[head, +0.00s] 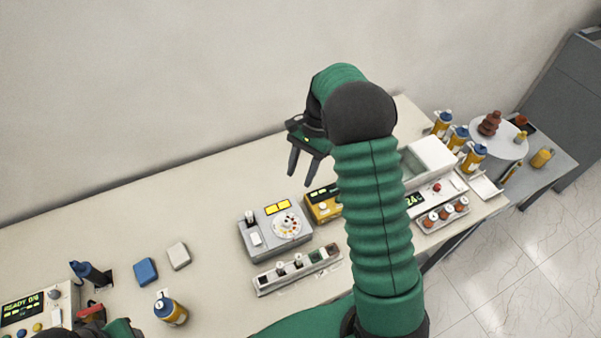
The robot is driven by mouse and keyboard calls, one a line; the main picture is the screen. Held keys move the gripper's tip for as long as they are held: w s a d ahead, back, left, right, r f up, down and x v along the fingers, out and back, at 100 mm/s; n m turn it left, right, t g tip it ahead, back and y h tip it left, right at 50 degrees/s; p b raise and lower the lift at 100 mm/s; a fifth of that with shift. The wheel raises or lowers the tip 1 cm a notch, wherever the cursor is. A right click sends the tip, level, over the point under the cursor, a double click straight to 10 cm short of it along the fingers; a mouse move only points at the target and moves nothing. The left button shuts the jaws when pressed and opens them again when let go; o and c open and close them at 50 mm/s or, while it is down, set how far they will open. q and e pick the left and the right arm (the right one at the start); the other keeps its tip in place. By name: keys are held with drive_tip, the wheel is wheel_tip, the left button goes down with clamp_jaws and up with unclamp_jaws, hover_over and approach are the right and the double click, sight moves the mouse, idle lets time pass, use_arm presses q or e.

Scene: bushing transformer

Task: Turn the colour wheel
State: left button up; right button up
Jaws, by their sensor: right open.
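The colour wheel (287,225) is a round pale disc with coloured dots around it. It sits on the right part of a grey instrument box (257,242) on the table. The box also has two yellow displays, a black-topped vial and a white block. My right gripper (300,177) is open and empty, its two dark fingers pointing down. In the picture it is above the wheel and apart from it. A dark and green part, probably of my left arm, shows at the bottom left edge; its fingers cannot be made out.
A yellow meter (322,206) stands right of the wheel, and a vial rack (297,270) in front. My right arm hides part of the table. A blue block (145,271), a white block (179,256) and a bottle (170,309) are at left. The back left table is clear.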

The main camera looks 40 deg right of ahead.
drive_tip(key=r+n+t+h+b, duration=0.1)
drive_tip(key=n+h+b, duration=0.25)
drive_tip(key=n, duration=1.55)
hover_over(286, 221)
drive_tip(key=shift+h, duration=0.45)
wheel_tip(286, 221, down, 16)
drive_tip(key=p, duration=0.3)
drive_tip(key=shift+f, duration=0.2)
drive_tip(key=shift+c, duration=0.3)
